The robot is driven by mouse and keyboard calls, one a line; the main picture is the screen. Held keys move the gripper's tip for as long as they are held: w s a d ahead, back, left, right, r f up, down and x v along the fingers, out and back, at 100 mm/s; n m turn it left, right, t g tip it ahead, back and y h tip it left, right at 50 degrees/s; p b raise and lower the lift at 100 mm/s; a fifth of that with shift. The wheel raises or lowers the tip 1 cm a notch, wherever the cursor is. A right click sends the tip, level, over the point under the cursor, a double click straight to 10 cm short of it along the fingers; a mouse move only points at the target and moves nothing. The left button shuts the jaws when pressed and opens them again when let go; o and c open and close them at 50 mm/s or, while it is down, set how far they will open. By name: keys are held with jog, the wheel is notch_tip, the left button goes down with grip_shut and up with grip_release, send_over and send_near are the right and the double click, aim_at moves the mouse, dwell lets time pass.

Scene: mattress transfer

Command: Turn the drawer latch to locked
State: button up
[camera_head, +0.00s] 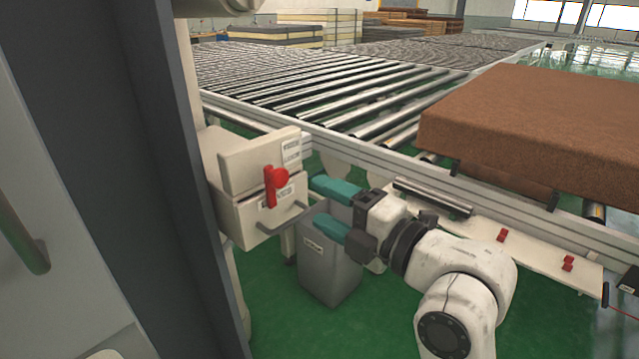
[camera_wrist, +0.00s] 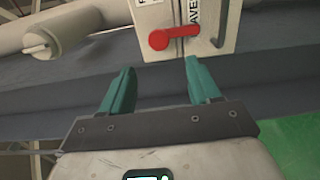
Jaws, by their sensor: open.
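The drawer unit (camera_head: 258,165) is a beige box at left centre in the head view, beside the conveyor. A red latch (camera_head: 272,186) with a round knob sits on its front, its handle hanging down across the seam between the two parts. The latch also shows in the wrist view (camera_wrist: 171,38), where it lies across the box front, beyond my fingertips. My gripper (camera_head: 318,206) has teal fingers and is open and empty, just right of the drawer front and apart from the latch. In the wrist view my gripper (camera_wrist: 158,68) points toward the box.
A grey bar handle (camera_head: 284,219) sticks out from the lower drawer. A grey bin (camera_head: 328,262) stands below my fingers. The roller conveyor (camera_head: 330,90) runs behind, with a brown mattress (camera_head: 545,125) at right. A dark upright panel (camera_head: 135,150) blocks the left side.

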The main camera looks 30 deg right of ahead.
jog(key=shift+s+d+p, duration=0.1)
jog(key=shift+s+p, duration=0.3)
jog(key=shift+p, duration=0.15)
jog(key=shift+f, duration=0.1)
jog(key=s+f+m+g+h+p, duration=0.2)
jog(key=s+f+m+g, duration=0.3)
jog(key=f, duration=0.5)
jog(key=s+f+m+g+h+p, duration=0.1)
jog(key=s+f+m+g, duration=0.25)
jog(key=f+m, duration=0.5)
jog(key=s+d+f+m+g+h+p, duration=0.1)
jog(key=s+f+m+g, duration=0.3)
jog(key=s, duration=0.5)
jog(key=s+d+f+m+g+h+p, duration=0.1)
jog(key=s+d+f+m+g, duration=0.2)
jog(key=s+f, duration=0.5)
jog(key=shift+s+d+f+m+g+h, duration=0.3)
jog(key=shift+s+m+g+h, duration=0.1)
jog(key=shift+s+m, duration=0.35)
